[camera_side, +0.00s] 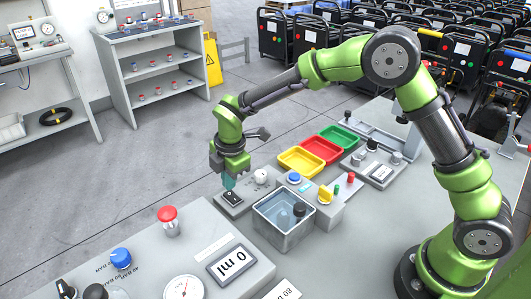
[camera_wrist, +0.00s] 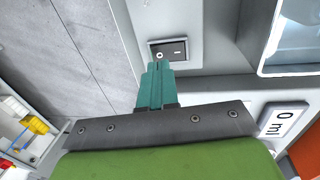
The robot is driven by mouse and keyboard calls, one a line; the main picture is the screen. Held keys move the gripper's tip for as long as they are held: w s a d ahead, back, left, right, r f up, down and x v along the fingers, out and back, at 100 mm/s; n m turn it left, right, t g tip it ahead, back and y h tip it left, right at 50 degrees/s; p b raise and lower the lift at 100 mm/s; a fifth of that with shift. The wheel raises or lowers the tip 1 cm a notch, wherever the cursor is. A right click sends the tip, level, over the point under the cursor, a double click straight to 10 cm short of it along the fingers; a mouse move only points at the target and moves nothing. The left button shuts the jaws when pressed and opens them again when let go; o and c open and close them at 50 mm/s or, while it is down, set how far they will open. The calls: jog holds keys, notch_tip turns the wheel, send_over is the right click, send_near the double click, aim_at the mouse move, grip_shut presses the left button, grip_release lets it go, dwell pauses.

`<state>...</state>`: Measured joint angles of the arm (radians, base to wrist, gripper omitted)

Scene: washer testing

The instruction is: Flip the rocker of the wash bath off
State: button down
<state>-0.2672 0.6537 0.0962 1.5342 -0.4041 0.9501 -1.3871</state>
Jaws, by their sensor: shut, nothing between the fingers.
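The rocker is a small black switch (camera_side: 232,198) on a light grey panel left of the wash bath. In the wrist view the rocker (camera_wrist: 168,49) shows a round mark at its left and a dash at its right. Which side is pressed down I cannot tell. The wash bath (camera_side: 284,222) is a square metal tank with clear liquid; its corner (camera_wrist: 266,68) shows at upper right in the wrist view. My gripper (camera_side: 229,183) points down, its teal fingers shut and empty. In the wrist view its fingertips (camera_wrist: 159,66) are at the round-mark end; whether they touch is unclear.
A white round knob (camera_side: 261,176) and a blue button (camera_side: 294,177) stand behind the bath. Yellow (camera_side: 301,160), red and green trays lie farther back. A red mushroom button (camera_side: 168,214) and a 0 ml display (camera_side: 232,262) are on the front panel.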

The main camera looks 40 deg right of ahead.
aim_at(233, 197)
jog(key=shift+w+f, duration=0.2)
jog(key=shift+f, duration=1.15)
jog(key=shift+w+f, duration=0.15)
jog(key=shift+f, duration=0.1)
jog(key=shift+s, duration=0.2)
jog(key=shift+s, duration=0.7)
jog(key=shift+r, duration=0.1)
